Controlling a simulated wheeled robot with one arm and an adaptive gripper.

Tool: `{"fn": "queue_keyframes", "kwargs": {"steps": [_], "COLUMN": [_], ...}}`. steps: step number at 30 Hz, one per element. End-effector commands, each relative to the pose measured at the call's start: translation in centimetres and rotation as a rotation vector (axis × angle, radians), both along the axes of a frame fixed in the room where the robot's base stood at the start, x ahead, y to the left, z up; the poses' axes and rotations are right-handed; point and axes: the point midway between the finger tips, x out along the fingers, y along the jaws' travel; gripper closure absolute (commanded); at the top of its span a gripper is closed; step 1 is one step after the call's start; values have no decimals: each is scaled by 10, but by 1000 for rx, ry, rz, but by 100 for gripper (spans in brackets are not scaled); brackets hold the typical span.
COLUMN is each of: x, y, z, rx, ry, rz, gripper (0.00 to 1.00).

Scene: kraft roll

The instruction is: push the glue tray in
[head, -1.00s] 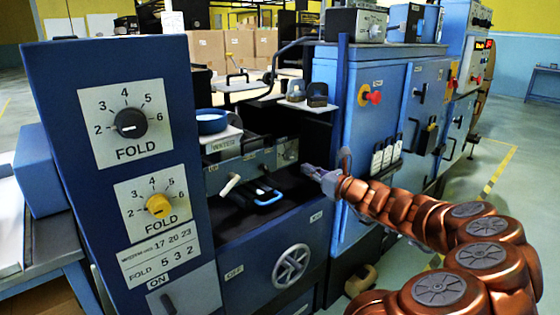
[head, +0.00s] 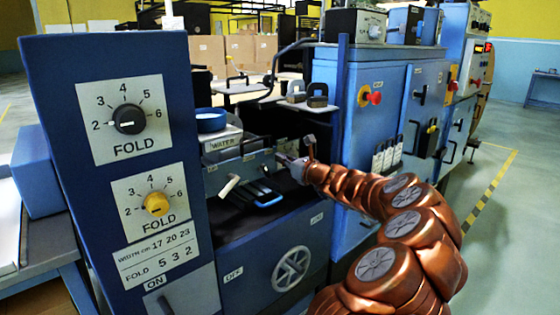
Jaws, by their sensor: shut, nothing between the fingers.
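What looks like the glue tray (head: 258,193) is a dark, shallow piece with a bright blue front edge, lying in the dark bay of the blue machine. No label on it is readable. My gripper (head: 284,160) is shut and empty. In the picture it is above and to the right of the tray, in front of the grey panel at the back of the bay. It appears apart from the tray. Whether its tip touches the panel cannot be told.
A white-handled lever (head: 229,186) stands left of the tray. A box labelled WATER (head: 222,143) with a blue round dish (head: 211,121) is behind it. The blue cabinet (head: 362,150) stands close on the right of my gripper. A handwheel (head: 291,268) is on the front panel below.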

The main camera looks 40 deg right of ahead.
Motion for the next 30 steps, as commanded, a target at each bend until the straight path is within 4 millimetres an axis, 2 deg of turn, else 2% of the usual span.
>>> {"fn": "queue_keyframes", "kwargs": {"steps": [5,19,30], "x": [11,16,59], "y": [0,0,1], "z": [-1,1,2], "rx": [0,2,3], "ry": [1,1,3], "rz": [0,1,2], "gripper": [100,100,100]}}
